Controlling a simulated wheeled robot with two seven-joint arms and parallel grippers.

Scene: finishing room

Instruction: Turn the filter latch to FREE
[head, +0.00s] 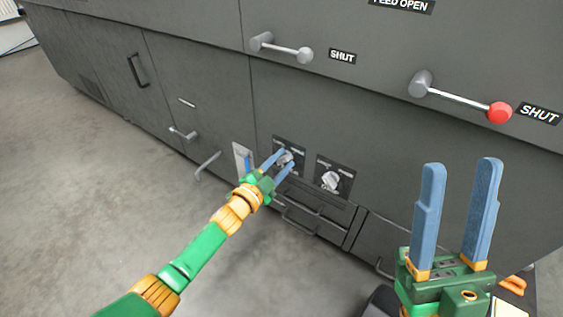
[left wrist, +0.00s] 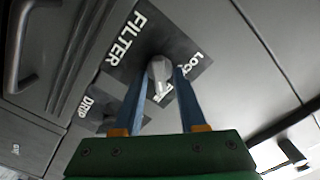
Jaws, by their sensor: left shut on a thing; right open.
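The filter latch (head: 286,157) is a small grey knob on a dark plate low on the cabinet front. It also shows in the left wrist view (left wrist: 159,76), beside white lettering reading FILTER and LOCK. A second word near the right finger is partly covered. My left gripper (head: 285,162) is shut on the latch, one blue finger on each side of it. I cannot tell clearly which mark the latch points to. My right gripper (head: 460,165) is open and empty, in front of the cabinet at the right.
A second knob (head: 331,181) on its own plate sits just right of the filter latch. Above are a grey-knobbed lever (head: 283,48) and a red-knobbed lever (head: 460,98), each labelled SHUT. Bar handles stick out below and left. The floor at left is clear.

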